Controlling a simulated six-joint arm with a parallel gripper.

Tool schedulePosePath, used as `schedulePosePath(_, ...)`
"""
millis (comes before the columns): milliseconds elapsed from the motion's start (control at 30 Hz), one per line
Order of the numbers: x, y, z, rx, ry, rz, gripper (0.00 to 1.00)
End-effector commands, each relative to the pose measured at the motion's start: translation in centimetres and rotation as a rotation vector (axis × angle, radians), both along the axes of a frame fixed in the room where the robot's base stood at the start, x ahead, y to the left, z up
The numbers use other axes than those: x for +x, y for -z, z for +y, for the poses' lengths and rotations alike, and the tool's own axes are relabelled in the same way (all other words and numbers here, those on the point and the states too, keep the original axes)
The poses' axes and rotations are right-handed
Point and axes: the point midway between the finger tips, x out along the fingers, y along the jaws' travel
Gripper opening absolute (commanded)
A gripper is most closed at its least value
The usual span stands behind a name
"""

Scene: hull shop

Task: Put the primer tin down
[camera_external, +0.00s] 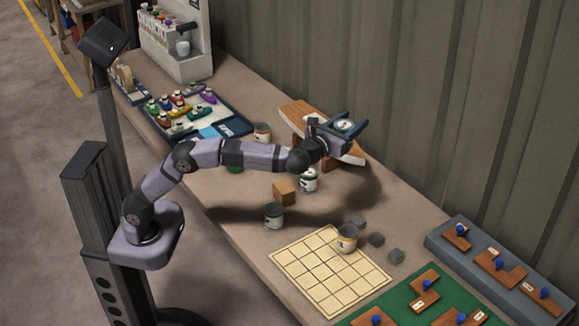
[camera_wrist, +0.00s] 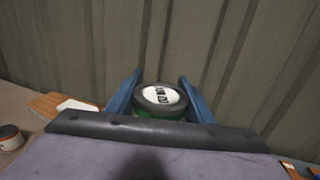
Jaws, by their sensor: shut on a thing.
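My gripper (camera_external: 347,126) is shut on a tin (camera_external: 344,125) with a dark rim and a white round lid label. In the wrist view the tin (camera_wrist: 160,98) sits between the two blue fingers and shows a green side. It is held in the air, near the wooden and white hull model (camera_external: 301,112) and close to the corrugated wall. I cannot read the label for sure, so I cannot tell whether this is the primer.
Other tins stand on the bench: an orange-banded one (camera_external: 262,133), a white one (camera_external: 310,181), a green-labelled one (camera_external: 274,216) and a yellow-labelled one (camera_external: 346,239) on the grid board (camera_external: 318,292). A wooden block (camera_external: 284,191) and grey cubes (camera_external: 376,239) lie between.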

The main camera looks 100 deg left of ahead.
Motion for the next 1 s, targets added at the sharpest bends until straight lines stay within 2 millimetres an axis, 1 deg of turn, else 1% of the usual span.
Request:
schedulePosePath(33, 0.1, 1.2, 0.0, 0.0, 0.002, 0.009, 0.11)
schedulePosePath(67, 0.1, 1.7, -0.1, 0.001, 0.003, 0.009, 0.11)
schedulePosePath(167, 0.1, 4.2, -0.1, 0.001, 0.004, 0.011, 0.11)
schedulePosePath(267, 0.1, 7.3, -0.1, 0.001, 0.005, 0.012, 0.11)
schedulePosePath(300, 0.1, 8.8, -0.1, 0.001, 0.004, 0.013, 0.11)
schedulePosePath(367, 0.1, 10.6, -0.1, 0.001, 0.006, 0.011, 0.11)
schedulePosePath(400, 0.1, 12.0, -0.1, 0.001, 0.005, 0.013, 0.11)
schedulePosePath(500, 0.2, 14.5, -0.1, 0.001, 0.006, 0.009, 0.11)
schedulePosePath(633, 0.2, 16.5, -0.1, 0.0, 0.005, 0.004, 0.11)
schedulePosePath(700, 0.2, 17.0, -0.1, 0.001, 0.006, 0.003, 0.11)
schedulePosePath(900, 0.2, 17.7, -0.1, 0.0, 0.006, 0.002, 0.11)
schedulePosePath(1000, 0.2, 18.8, -0.1, -0.001, 0.006, 0.006, 0.11)
